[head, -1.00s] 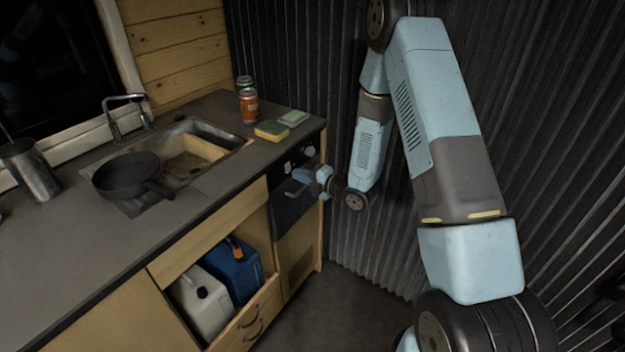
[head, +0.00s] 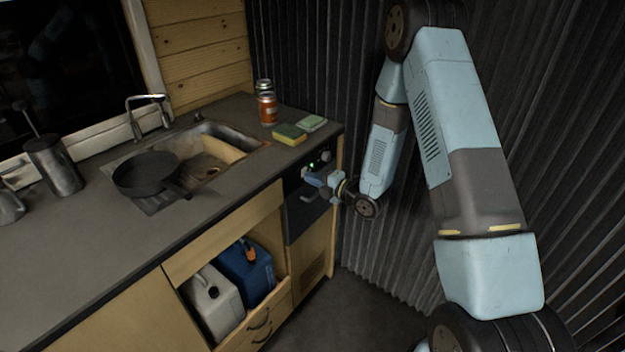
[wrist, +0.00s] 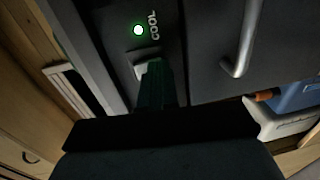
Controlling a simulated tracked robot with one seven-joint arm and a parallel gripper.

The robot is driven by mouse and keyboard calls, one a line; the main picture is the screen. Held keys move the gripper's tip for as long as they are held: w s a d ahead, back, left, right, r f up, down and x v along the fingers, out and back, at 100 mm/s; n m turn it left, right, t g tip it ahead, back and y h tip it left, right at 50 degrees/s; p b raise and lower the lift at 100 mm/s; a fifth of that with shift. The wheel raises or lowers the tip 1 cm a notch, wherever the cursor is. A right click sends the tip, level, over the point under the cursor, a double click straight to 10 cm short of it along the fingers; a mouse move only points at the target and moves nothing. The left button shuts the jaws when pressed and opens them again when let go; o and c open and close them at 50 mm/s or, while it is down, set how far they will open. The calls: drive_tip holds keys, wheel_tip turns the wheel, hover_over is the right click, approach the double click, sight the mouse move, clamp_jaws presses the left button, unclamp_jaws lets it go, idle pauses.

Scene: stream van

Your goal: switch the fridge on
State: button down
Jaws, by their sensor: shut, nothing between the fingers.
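The fridge (head: 303,224) is the dark-fronted unit under the right end of the counter. In the wrist view its dark panel (wrist: 200,30) carries a lit green light (wrist: 138,30) beside the word COOL. A pale switch (wrist: 142,60) sits just below the light, partly hidden by my fingers. My gripper (head: 306,173) is shut and empty at the upper part of the fridge front. In the wrist view its fingertips (wrist: 155,68) overlap the switch; whether they touch it I cannot tell. The green light (head: 312,165) also shows in the head view.
A metal handle (wrist: 243,40) sticks out of the dark front, right of my fingers in the wrist view. A sponge (head: 290,134) and cans (head: 267,108) stand on the counter above. Blue (head: 247,272) and white jugs (head: 213,303) sit in the open cupboard. A corrugated wall is close behind my arm.

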drive_tip(key=f+v, duration=0.3)
drive_tip(key=v, duration=1)
drive_tip(key=shift+s+d, duration=0.25)
drive_tip(key=shift+d, duration=0.05)
drive_tip(key=w+d+r+m+h, duration=0.6)
drive_tip(key=r+h, duration=0.1)
drive_tip(key=r, duration=0.3)
drive_tip(key=s+d+r+m+h, duration=0.2)
drive_tip(key=d+r+m+h, duration=0.15)
drive_tip(key=r, duration=0.25)
drive_tip(key=s+d+r+m+h, duration=0.2)
drive_tip(key=d+r+m, duration=0.15)
drive_tip(key=r, duration=0.35)
drive_tip(key=s+d+r+m+g+h, duration=0.2)
drive_tip(key=s+d+r+m, duration=0.1)
drive_tip(key=s+r+m, duration=0.8)
drive_tip(key=s+a+r+m+g, duration=0.1)
drive_tip(key=s+m, duration=0.1)
drive_tip(key=s, duration=0.6)
drive_tip(key=s+a+r+m+g+y, duration=0.1)
drive_tip(key=s+a+m, duration=0.1)
drive_tip(key=s, duration=0.7)
drive_tip(key=shift+s+m+g, duration=0.3)
drive_tip(key=shift+s+m, duration=0.05)
drive_tip(key=shift+m, duration=0.05)
